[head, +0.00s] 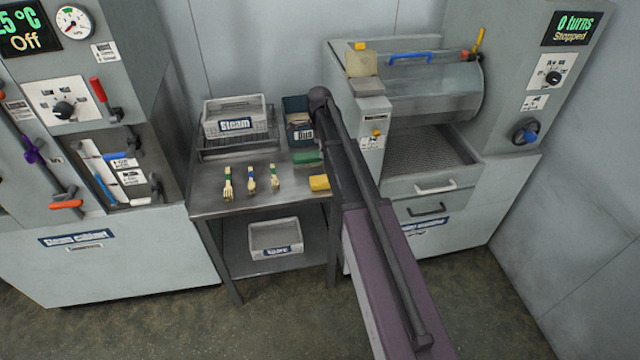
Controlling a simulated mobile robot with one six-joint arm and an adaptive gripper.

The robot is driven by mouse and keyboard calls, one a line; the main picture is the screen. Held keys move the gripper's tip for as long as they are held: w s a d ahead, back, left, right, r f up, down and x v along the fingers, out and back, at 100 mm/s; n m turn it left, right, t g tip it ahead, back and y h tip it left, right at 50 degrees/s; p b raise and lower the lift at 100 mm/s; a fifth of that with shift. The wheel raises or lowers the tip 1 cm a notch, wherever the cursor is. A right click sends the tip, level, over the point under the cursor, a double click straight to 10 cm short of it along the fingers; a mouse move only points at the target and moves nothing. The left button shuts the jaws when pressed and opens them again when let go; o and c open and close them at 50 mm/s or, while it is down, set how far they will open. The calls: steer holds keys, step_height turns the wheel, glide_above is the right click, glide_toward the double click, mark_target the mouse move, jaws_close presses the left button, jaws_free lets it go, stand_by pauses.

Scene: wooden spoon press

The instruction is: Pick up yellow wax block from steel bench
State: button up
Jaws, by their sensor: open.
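A small yellow block (319,182), which looks like the wax block, lies on the steel bench (212,206) near its right front edge. My dark arm passes close to the right of it in the picture. A green block or pad (307,158) lies just behind it. My gripper does not show in the head view. Only my arm links are seen, and the arm covers the right end of the bench.
A steam cabinet (110,262) stands left, a drum machine (440,100) right. A lower shelf holds another crate (275,238).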

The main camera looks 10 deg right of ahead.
steer(key=shift+f, duration=0.1)
steer(key=b, duration=0.9)
glide_above(321, 179)
steer(key=f, duration=0.8)
steer(key=shift+w+a+f, duration=0.15)
steer(key=shift+w+f, duration=0.05)
steer(key=shift+w, duration=0.1)
steer(key=shift+f, duration=0.1)
steer(key=f+b, duration=0.3)
steer(key=shift+s+f, duration=0.15)
steer(key=shift+s, duration=0.15)
steer(key=shift+f+b, duration=0.85)
steer(key=shift+b, duration=0.1)
steer(key=shift+c, duration=0.2)
steer(key=c, duration=1.1)
